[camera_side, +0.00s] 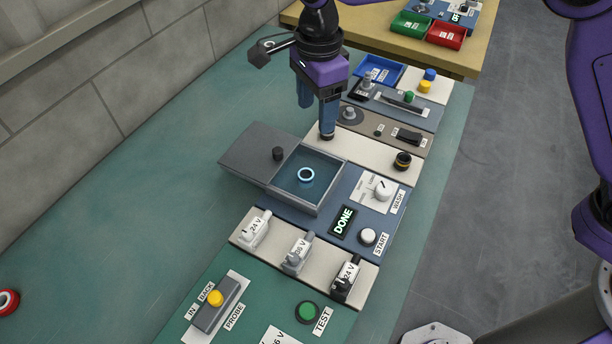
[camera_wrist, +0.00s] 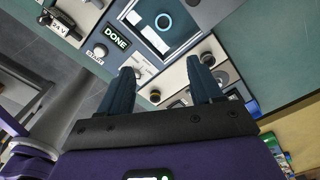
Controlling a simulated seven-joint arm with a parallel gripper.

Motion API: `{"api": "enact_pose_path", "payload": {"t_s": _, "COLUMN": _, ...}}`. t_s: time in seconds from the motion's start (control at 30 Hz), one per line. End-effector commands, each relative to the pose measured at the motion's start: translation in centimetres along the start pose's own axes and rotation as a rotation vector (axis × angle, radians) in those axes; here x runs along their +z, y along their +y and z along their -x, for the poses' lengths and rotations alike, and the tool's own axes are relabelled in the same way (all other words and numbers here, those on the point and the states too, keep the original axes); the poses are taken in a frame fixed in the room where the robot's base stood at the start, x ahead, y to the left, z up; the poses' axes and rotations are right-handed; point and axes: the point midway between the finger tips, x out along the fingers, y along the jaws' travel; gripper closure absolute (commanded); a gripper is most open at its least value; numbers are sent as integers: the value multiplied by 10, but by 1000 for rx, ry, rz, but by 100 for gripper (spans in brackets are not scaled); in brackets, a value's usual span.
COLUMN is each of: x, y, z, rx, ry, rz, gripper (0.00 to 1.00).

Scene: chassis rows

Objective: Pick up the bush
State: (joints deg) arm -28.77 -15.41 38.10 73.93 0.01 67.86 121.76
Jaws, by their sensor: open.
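The bush appears to be the pale blue-white ring (camera_side: 306,175), lying in the open blue-floored wash basin (camera_side: 334,192). It also shows near the top of the wrist view (camera_wrist: 164,21). The grey lid (camera_side: 255,150) with a black knob is slid off to the left of the basin. My gripper (camera_side: 316,120) is open and empty, pointing down above and behind the basin, apart from the ring. In the wrist view, its two blue fingers (camera_wrist: 161,67) are spread wide with nothing between them.
The wash panel has a dial (camera_side: 382,190), a lit DONE display (camera_side: 343,221) and a white START button (camera_side: 368,236). Several 24 V-type connectors (camera_side: 297,254) stand in front. A red ring (camera_side: 7,301) lies far left. The green table left of the basin is clear.

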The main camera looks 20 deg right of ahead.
Motion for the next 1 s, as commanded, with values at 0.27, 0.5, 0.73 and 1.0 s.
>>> {"api": "enact_pose_path", "payload": {"t_s": 0.27, "x": 12, "y": -17, "z": -14, "rx": 3, "ry": 2, "rz": -212, "gripper": 35}}
{"api": "enact_pose_path", "payload": {"t_s": 0.5, "x": 12, "y": -16, "z": -48, "rx": 5, "ry": 4, "rz": -219, "gripper": 35}}
{"api": "enact_pose_path", "payload": {"t_s": 0.73, "x": 12, "y": -16, "z": -91, "rx": 6, "ry": 4, "rz": -218, "gripper": 35}}
{"api": "enact_pose_path", "payload": {"t_s": 1.0, "x": 12, "y": -16, "z": -129, "rx": 3, "ry": 2, "rz": -218, "gripper": 35}}
